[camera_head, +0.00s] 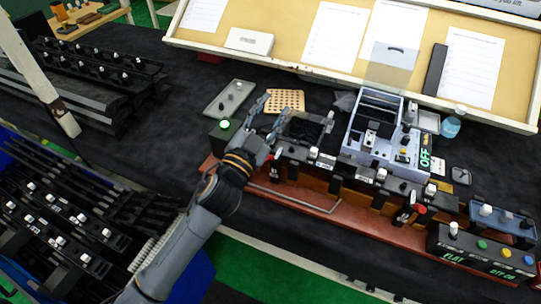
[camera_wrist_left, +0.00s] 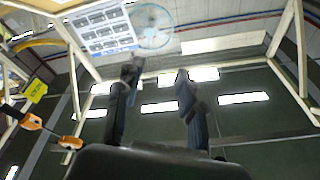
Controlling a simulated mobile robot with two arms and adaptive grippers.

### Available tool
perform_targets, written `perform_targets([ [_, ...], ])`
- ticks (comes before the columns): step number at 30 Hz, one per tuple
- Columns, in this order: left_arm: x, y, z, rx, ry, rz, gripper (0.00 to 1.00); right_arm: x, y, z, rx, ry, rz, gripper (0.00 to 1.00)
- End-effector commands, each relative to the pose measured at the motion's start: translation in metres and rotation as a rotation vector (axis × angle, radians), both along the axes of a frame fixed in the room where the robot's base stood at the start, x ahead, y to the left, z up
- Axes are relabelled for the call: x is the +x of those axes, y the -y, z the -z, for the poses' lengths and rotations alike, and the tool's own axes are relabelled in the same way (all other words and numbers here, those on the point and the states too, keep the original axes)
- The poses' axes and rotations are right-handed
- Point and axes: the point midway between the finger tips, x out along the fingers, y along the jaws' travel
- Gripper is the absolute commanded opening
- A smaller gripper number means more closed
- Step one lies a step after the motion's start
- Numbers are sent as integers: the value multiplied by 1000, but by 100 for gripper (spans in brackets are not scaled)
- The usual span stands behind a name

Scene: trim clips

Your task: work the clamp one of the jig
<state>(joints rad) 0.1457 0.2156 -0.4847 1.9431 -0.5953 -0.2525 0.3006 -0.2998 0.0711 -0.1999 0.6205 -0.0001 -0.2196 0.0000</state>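The jig (camera_head: 305,200) is a long red-brown bench fixture, with black strip parts and small white labels along its top. Another red-handled clamp (camera_head: 405,214) stands further right. I cannot read which is clamp one. My left gripper (camera_head: 273,117) is above and behind the jig's left end, fingers apart and pointing away. In the left wrist view its fingers (camera_wrist_left: 156,78) are spread with nothing between them. My right gripper is not in view.
A grey-blue machine (camera_head: 373,140) showing "OFF" stands behind the jig. A control box (camera_head: 480,252) with coloured buttons is at the right end. A box with a green light (camera_head: 224,125), grey tray (camera_head: 229,99) and perforated board (camera_head: 285,101) lie near the gripper. Black strips fill racks at left.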

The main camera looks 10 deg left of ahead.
Motion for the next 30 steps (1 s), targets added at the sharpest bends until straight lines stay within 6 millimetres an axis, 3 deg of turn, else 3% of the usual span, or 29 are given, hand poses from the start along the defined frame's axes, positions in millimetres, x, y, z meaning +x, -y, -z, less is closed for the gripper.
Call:
perform_targets([
  [1, 0, 27, -37, 46, 142, 95, 38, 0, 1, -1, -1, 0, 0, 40],
  [3, -13, 66, -75, 119, 323, 244, 38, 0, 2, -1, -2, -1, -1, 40],
  [6, -43, 117, -107, 261, 545, 475, 38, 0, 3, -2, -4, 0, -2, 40],
  [9, -76, 157, -109, 450, 715, 719, 38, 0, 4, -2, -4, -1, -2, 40],
  [13, -104, 178, -79, 765, 831, 1033, 38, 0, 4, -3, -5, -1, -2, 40],
  [17, -103, 157, -33, 1153, 802, 1309, 38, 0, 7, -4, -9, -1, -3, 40],
  [21, -74, 92, -3, 1579, 597, 1506, 38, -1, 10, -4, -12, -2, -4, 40],
  [24, -52, 41, -3, 1812, 399, 1567, 38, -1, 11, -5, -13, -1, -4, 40],
  [27, -38, 3, -10, 1958, 233, 1585, 38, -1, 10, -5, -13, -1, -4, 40],
  [30, -32, -18, -16, 2032, 135, 1588, 38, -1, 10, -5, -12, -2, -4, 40],
])
